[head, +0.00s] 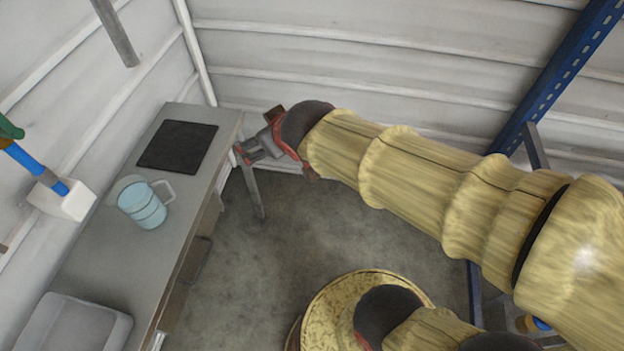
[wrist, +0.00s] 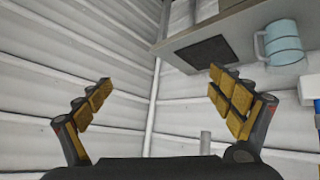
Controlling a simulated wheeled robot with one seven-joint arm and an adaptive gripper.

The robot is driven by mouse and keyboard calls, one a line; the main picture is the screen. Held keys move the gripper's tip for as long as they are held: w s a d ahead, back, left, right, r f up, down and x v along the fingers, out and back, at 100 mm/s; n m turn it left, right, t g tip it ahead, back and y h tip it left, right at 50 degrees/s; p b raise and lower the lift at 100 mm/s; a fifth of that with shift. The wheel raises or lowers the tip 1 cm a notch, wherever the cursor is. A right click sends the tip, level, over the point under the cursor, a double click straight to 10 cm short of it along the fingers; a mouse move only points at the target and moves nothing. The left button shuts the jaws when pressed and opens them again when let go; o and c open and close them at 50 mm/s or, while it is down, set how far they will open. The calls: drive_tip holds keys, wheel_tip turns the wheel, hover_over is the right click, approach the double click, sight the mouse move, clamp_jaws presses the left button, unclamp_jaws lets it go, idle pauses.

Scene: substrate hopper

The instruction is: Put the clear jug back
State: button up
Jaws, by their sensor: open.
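The clear jug (head: 143,206) is pale blue and see-through, with a handle on its right side. It stands upright on the grey bench (head: 98,258) against the left wall. The jug also shows in the wrist view (wrist: 284,44) at the top right. A flat black mat (head: 178,146) lies on the bench beyond the jug and is bare; it shows in the wrist view too (wrist: 204,52). My gripper (head: 243,153) is open and empty, just off the bench's far right edge and apart from the jug. In the wrist view its fingers (wrist: 158,95) are spread wide.
A grey tray or basin (head: 75,325) is at the bench's near end. A white-headed tool with a blue handle (head: 62,195) is at the left wall. A blue rack post (head: 565,75) stands at the right. Concrete floor (head: 290,235) shows beside the bench.

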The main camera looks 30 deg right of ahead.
drive_tip(key=s+d+m+g, duration=0.1)
drive_tip(key=s+m+g, duration=0.1)
drive_tip(key=s, duration=1.4)
drive_tip(key=shift+d+r+g, duration=0.2)
drive_tip(key=shift+r+g, duration=0.15)
drive_tip(key=shift+g, duration=0.45)
drive_tip(key=shift+c, duration=0.3)
